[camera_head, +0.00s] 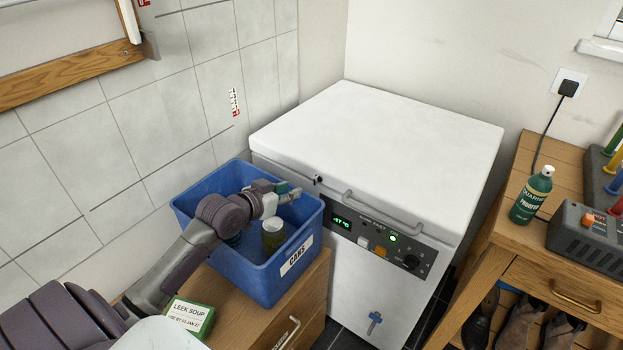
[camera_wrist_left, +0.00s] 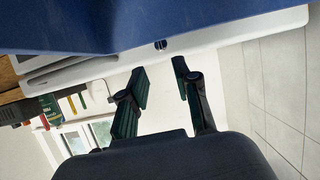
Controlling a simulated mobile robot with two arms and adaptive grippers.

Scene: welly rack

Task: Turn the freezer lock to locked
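The white chest freezer (camera_head: 385,140) stands with its lid down. A small dark fitting, which looks like the lock (camera_head: 318,180), sits at the lid's front edge, left of the handle (camera_head: 375,213). It also shows in the left wrist view (camera_wrist_left: 160,45) on the white rim; its locked or unlocked position is too small to tell. My left gripper (camera_head: 290,192) is over the blue crate, left of the lock and apart from it. In the left wrist view its fingers (camera_wrist_left: 160,75) are spread with nothing between them. My right gripper is not in view.
The blue crate (camera_head: 292,268), labelled CANS and holding a jar (camera_head: 273,234), stands on a wooden cabinet with a leek soup box (camera_head: 190,317). The freezer's panel has a dial (camera_head: 411,261); a blue tap (camera_head: 375,320) is below. A wooden bench (camera_head: 500,235) stands right.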

